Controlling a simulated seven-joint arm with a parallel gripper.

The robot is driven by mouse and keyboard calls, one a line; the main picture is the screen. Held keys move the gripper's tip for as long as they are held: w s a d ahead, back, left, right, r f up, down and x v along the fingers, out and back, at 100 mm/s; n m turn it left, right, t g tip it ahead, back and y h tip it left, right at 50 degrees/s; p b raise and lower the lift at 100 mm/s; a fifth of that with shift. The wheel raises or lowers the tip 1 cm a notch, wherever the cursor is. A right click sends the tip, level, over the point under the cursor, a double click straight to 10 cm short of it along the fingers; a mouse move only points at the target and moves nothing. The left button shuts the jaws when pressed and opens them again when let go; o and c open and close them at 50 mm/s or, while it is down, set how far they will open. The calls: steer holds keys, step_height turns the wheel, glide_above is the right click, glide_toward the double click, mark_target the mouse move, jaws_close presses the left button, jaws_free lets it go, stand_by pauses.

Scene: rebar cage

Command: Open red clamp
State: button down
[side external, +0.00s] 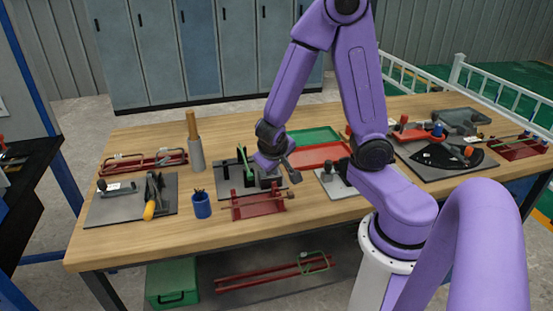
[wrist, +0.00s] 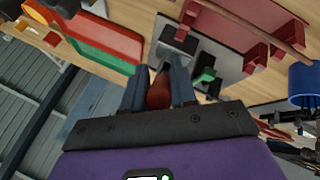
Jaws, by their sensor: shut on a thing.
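My gripper (side external: 270,165) is low over the dark base plate (side external: 222,190) near the middle of the table. In the wrist view the two fingers (wrist: 158,88) are closed around a red handle (wrist: 158,94), which I take to be the red clamp's. The side view hides the handle behind my gripper. A grey metal clamp body (wrist: 178,40) shows just beyond the fingertips in the wrist view. How far the clamp is open cannot be told.
A green-handled clamp (side external: 246,164) stands on the same plate, close to my gripper on the left. A red vise frame (side external: 258,207) lies in front. A blue cup (side external: 201,206) stands to the left, and red (side external: 322,154) and green (side external: 312,136) trays lie behind right.

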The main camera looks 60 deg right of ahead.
steer(key=shift+s+a+f+m+t+h, duration=0.1)
steer(key=shift+s+a+f+t+h, duration=0.05)
steer(key=shift+f+t+h, duration=0.35)
steer(key=shift+s+a+f+m+t+h, duration=0.1)
steer(key=shift+s+a+f+t+h, duration=0.1)
steer(key=shift+f+t+h, duration=0.3)
steer(key=shift+s+a+f+m+t+h, duration=0.15)
steer(key=shift+f+t+h, duration=0.25)
steer(key=shift+f+h, duration=0.2)
steer(key=c, duration=1)
jaws_free()
steer(key=shift+o, duration=0.2)
steer(key=shift+a, duration=0.1)
steer(key=v, duration=1.7)
steer(key=shift+a, duration=0.2)
